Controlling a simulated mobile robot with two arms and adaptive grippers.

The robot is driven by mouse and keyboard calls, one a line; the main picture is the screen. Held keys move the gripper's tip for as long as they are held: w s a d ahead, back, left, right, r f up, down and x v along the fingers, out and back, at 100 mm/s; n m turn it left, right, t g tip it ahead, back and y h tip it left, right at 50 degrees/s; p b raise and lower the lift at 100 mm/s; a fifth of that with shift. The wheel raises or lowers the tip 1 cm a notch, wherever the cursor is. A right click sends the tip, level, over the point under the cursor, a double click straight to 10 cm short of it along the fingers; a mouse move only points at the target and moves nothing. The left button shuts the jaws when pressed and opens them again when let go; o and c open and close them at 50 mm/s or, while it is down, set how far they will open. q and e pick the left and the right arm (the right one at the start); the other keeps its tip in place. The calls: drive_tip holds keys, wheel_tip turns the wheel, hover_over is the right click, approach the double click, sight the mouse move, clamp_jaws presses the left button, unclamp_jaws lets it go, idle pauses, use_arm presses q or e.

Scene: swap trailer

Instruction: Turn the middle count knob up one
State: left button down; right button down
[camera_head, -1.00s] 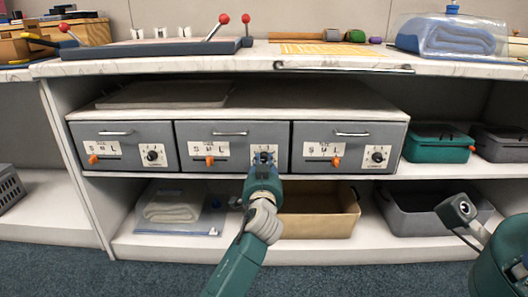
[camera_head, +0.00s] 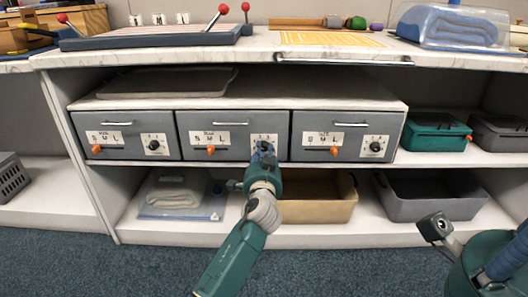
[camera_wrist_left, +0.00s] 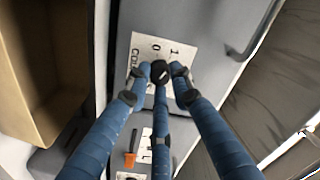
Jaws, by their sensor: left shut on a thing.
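The middle drawer (camera_head: 218,145) is a grey front with a handle, an orange slider (camera_head: 211,150) and a white count plate at its right. In the left wrist view, the black middle count knob (camera_wrist_left: 159,72) sits on a white plate (camera_wrist_left: 150,48) with numbers. The blue fingers of my left gripper (camera_wrist_left: 160,78) are closed around the knob. The knob's pointer is hard to read. At the lower right is part of my right arm with blue parts; its jaw state is unclear.
A left drawer (camera_head: 123,138) and a right drawer (camera_head: 347,138) with similar knobs flank the middle one. Below are a tan bin (camera_head: 318,208) and a grey bin (camera_head: 430,208). The counter edge (camera_head: 200,62) overhangs above. Open carpet lies in front.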

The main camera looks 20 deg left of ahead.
use_arm(q)
drive_tip(key=c, duration=1.5)
unclamp_jaws()
drive_tip(key=shift+a+f, duration=0.2)
drive_tip(key=shift+r, duration=0.1)
drive_tip(key=shift+s+d, duration=0.15)
drive_tip(key=shift+s, duration=0.05)
drive_tip(key=v, duration=1.1)
drive_tip(key=shift+s, duration=0.25)
